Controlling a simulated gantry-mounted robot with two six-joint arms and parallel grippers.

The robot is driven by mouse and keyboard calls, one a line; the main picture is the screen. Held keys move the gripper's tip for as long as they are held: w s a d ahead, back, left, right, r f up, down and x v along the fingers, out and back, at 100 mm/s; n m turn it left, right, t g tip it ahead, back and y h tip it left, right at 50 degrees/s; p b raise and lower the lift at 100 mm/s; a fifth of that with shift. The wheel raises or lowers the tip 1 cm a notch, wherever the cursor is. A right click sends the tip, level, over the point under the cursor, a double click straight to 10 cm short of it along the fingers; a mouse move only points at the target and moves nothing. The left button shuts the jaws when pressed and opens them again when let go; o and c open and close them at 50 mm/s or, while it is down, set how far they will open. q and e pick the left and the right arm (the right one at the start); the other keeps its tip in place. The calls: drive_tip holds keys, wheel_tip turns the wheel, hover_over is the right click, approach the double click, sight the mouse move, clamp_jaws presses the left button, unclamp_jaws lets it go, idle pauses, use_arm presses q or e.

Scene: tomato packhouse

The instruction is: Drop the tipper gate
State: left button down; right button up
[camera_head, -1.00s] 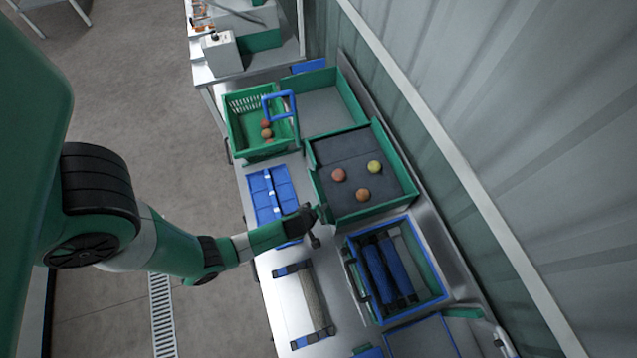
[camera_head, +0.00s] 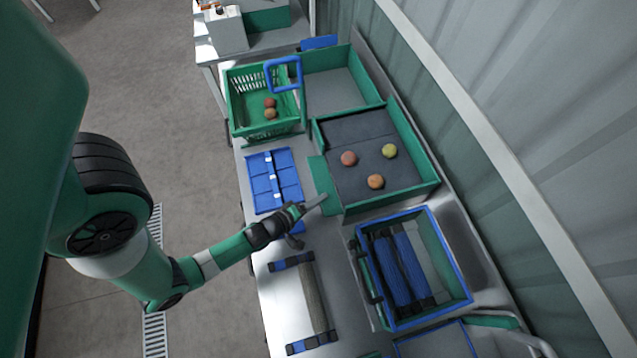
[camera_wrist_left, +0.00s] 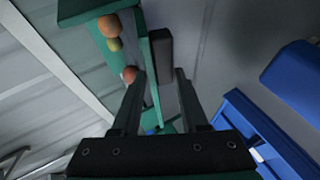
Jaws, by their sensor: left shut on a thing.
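The tipper (camera_head: 433,188) is a green-walled box with a dark grey bed. Two reddish tomatoes (camera_head: 348,158) (camera_head: 375,182) and a yellow-green one (camera_head: 389,151) lie on it. Its green gate (camera_head: 323,184) is on the left side and leans outward, away from the bed. My left gripper (camera_head: 322,200) is at the gate's near end, shut on it. In the left wrist view a dark bar (camera_wrist_left: 163,60) runs down between the two fingers, beside the green wall and the tomatoes (camera_wrist_left: 115,44). The exact contact is hard to see. My right gripper is not in view.
A green basket (camera_head: 238,110) with tomatoes and a blue handle stands behind on the left. Blue trays (camera_head: 262,185) lie left of the gate. A blue-rimmed crate (camera_head: 455,255) and a grey roller (camera_head: 312,298) are in front. The wall is close on the right.

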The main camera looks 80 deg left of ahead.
use_arm(q)
drive_tip(key=shift+s+f+n+t+b, duration=0.25)
drive_tip(key=shift+f+t+b, duration=0.35)
drive_tip(key=shift+t+b, duration=0.3)
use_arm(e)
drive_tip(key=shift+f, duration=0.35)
use_arm(q)
drive_tip(key=shift+y, duration=0.3)
